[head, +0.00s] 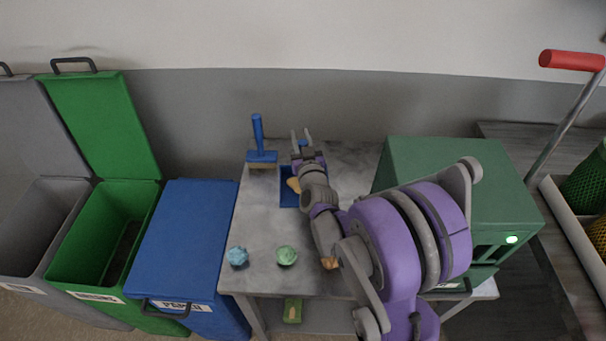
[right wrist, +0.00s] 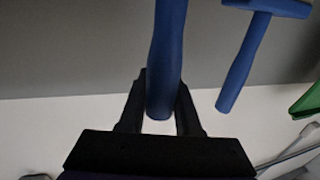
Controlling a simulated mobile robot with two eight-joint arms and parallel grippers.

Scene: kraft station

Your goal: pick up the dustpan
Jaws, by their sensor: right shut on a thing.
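The blue dustpan (head: 288,199) is partly hidden behind my right arm, at the far part of the grey table in the head view. My right gripper (head: 302,136) is at its handle and shut on it. In the right wrist view the blue handle (right wrist: 166,50) stands between the two black fingers (right wrist: 160,88). A tan piece (head: 293,184) shows at the pan. I cannot tell whether the pan touches the table. My left gripper is not in view.
A blue brush (head: 257,130) stands just left of the dustpan; it also shows in the wrist view (right wrist: 243,62). Blue (head: 238,256) and green (head: 287,255) crumpled balls lie on the table (head: 262,215). A green box (head: 440,165) stands right, bins (head: 185,240) left.

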